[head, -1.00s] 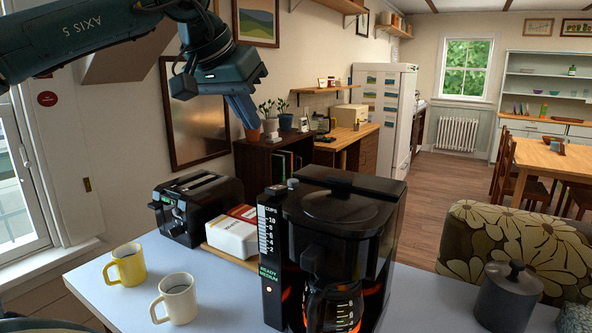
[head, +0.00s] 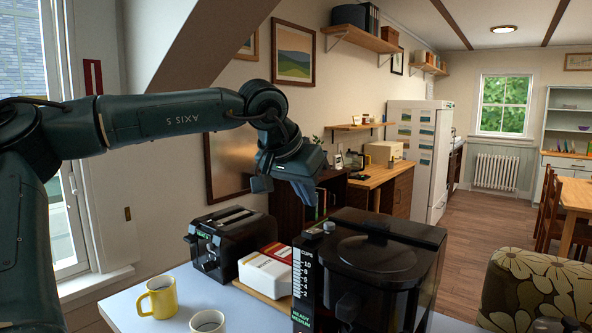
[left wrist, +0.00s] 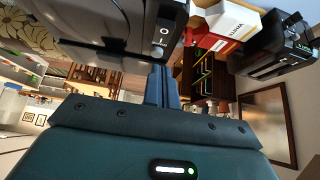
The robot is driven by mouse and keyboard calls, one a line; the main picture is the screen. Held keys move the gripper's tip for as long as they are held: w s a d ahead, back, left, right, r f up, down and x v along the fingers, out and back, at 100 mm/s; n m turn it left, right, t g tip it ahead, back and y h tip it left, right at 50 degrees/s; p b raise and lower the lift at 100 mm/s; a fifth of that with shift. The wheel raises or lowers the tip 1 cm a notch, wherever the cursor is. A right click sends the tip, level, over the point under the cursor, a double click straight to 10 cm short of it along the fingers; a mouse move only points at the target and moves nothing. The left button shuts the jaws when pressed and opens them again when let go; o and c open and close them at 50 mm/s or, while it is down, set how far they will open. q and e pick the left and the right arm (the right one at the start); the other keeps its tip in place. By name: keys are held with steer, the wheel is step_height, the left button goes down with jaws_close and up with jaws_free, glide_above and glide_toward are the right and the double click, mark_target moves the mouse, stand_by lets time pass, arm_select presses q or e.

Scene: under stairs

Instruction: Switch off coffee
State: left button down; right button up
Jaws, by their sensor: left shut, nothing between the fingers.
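The black coffee maker (head: 375,245) stands on the pale table, with a white cup scale and lit green text on its front left edge. A small grey knob (head: 328,227) is on its top left. Its lower part is cut off by the head view. My left gripper (head: 307,194) is shut and empty, above and behind the coffee maker's left side, pointing down. In the left wrist view the coffee maker (left wrist: 100,25) fills the upper left, and a switch panel with white marks (left wrist: 161,40) lies just beyond my fingertips (left wrist: 162,75), apparently not touched. My right gripper is not in view.
Left of the coffee maker are a black toaster (head: 232,240), a red and white box (head: 267,268), a yellow mug (head: 159,298) and a cream mug (head: 208,322). A floral-patterned chair (head: 540,290) stands at right. A dark cabinet (head: 290,215) is behind.

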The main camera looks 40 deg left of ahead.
mark_target(308, 231)
arm_select(q)
steer(key=shift+s+f, duration=0.15)
steer(key=shift+f, duration=2.1)
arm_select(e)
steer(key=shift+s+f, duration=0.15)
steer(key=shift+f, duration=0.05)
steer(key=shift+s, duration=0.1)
arm_select(q)
steer(key=shift+f+b, duration=0.5)
steer(key=shift+b, duration=0.45)
steer(key=shift+s+d+f+t+b, duration=0.15)
steer(key=shift+f+t+b, duration=0.3)
steer(key=shift+b, duration=0.45)
steer(key=shift+s+r, duration=0.25)
steer(key=shift+r, duration=0.3)
steer(key=shift+w, duration=0.1)
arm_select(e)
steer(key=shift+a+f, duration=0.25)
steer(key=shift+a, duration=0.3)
